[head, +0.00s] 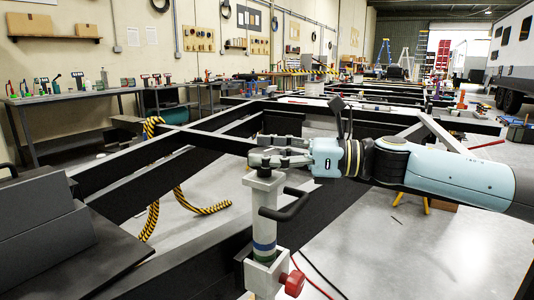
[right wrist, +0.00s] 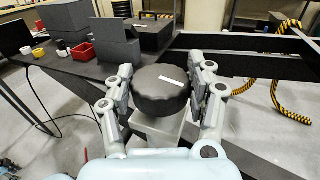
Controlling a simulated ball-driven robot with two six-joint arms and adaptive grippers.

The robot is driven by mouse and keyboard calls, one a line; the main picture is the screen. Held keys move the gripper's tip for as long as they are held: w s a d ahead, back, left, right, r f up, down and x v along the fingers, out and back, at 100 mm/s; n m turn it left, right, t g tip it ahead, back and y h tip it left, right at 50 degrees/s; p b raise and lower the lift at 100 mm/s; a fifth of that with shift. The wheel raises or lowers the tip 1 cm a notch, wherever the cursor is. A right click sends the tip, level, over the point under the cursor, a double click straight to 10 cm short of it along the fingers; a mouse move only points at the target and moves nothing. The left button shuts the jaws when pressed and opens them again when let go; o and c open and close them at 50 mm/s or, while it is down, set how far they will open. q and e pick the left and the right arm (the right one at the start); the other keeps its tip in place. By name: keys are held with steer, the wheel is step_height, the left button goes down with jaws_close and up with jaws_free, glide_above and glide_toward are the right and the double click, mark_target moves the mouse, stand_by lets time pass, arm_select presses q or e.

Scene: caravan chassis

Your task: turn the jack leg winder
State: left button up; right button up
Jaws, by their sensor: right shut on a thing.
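The jack leg (head: 264,210) stands upright in the foreground as a pale square post with blue and green bands low down and a black side handle (head: 286,206). Its winder (right wrist: 160,92), a round black knob with a white mark on top, sits on the post top in the right wrist view. In the head view the fingers mostly hide the winder. My right gripper (head: 266,157) comes in from the right, level, at the post top. In the right wrist view its fingers (right wrist: 166,72) are closed on opposite sides of the winder. My left gripper is not in view.
Black chassis beams (head: 130,178) run around the leg. A red knob (head: 293,283) sticks out low on the leg. A yellow-black striped hose (head: 205,208) hangs over a beam.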

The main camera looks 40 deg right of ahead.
steer(key=shift+r+m+t+h+p, duration=0.15)
steer(key=shift+m+t+h+p, duration=0.4)
steer(key=shift+p, duration=0.35)
steer(key=m+t+h+p, duration=0.1)
steer(key=m+h+p, duration=0.1)
steer(key=h+p, duration=0.1)
steer(key=m+t+h+p, duration=0.1)
steer(key=m+h+p, duration=0.1)
steer(key=h+p, duration=0.2)
steer(key=m+t+h+p, duration=0.2)
steer(key=m+h+p, duration=0.1)
steer(key=shift+s+a+p, duration=0.1)
steer(key=shift+a+p, duration=0.1)
steer(key=shift+p, duration=0.15)
steer(key=m+h, duration=0.1)
steer(key=h, duration=0.1)
steer(key=shift+m+h+p, duration=0.25)
steer(key=shift+h+p, duration=0.1)
steer(key=shift+p, duration=0.05)
steer(key=h, duration=0.1)
steer(key=m+h, duration=0.2)
steer(key=shift+f+g, duration=0.25)
steer(key=shift+g, duration=0.1)
steer(key=shift+a+m+g+h+b, duration=0.1)
steer(key=shift+m+g+h+b, duration=0.3)
steer(key=shift+m+h, duration=0.9)
steer(key=shift+h, duration=0.5)
steer(key=o, duration=1.2)
steer(key=shift+r, duration=0.1)
